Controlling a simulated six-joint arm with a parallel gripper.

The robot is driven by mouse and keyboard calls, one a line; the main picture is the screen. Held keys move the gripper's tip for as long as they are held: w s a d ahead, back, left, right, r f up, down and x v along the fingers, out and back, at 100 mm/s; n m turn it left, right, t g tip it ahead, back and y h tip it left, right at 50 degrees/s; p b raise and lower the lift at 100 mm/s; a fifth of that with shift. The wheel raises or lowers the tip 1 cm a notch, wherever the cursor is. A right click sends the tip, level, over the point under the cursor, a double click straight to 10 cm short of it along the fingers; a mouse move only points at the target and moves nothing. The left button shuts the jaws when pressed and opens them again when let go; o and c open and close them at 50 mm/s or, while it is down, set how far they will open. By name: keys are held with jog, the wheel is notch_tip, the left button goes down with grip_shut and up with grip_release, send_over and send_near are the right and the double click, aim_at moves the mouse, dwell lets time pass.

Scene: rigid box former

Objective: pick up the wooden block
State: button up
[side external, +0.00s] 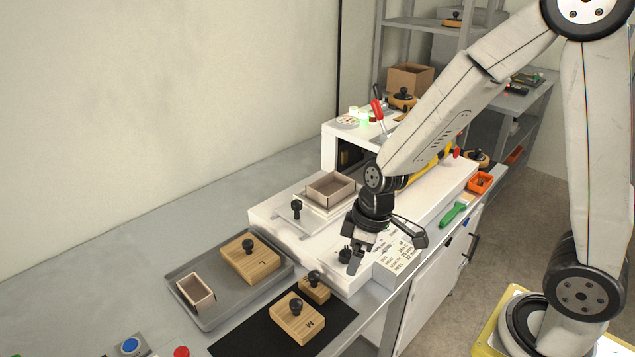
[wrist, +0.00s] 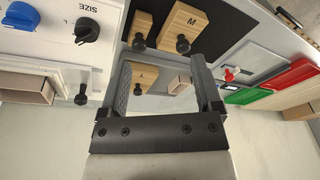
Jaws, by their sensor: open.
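Three wooden blocks with black knobs are in view, and the frames do not single one out. The largest block (side external: 262,266) sits on a grey tray; in the wrist view this block, marked L (wrist: 147,76), shows between my fingers, well beyond them. The block marked M (side external: 290,325) lies on a black mat, and it also shows in the wrist view (wrist: 184,22). The smallest block (side external: 316,294) lies beside it and shows in the wrist view (wrist: 141,20). My gripper (side external: 382,252) is open and empty above the front of the white machine; its fingers (wrist: 160,62) frame the wrist view.
The white machine (side external: 270,222) carries an open carton (side external: 330,190) and a knobbed plate (side external: 290,217). A small carton (side external: 196,298) stands on the grey tray (side external: 228,312). A green-handled tool (side external: 453,214) and an orange bin (side external: 480,184) lie to the right. The bench behind the tray is clear.

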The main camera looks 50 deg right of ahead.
aim_at(298, 300)
jog(key=shift+w+a+f+n+y, duration=0.65)
jog(key=shift+w+a+f+n, duration=1.05)
jog(key=shift+n, duration=0.5)
jog(key=shift+w+a+f+n+y, duration=0.65)
jog(key=shift+w+a+f+n, duration=0.95)
jog(key=shift+n, duration=0.6)
jog(key=shift+a, duration=0.1)
jog(key=shift+x, duration=1.25)
jog(key=shift+s+x, duration=0.2)
jog(key=shift+x, duration=2.4)
grip_shut()
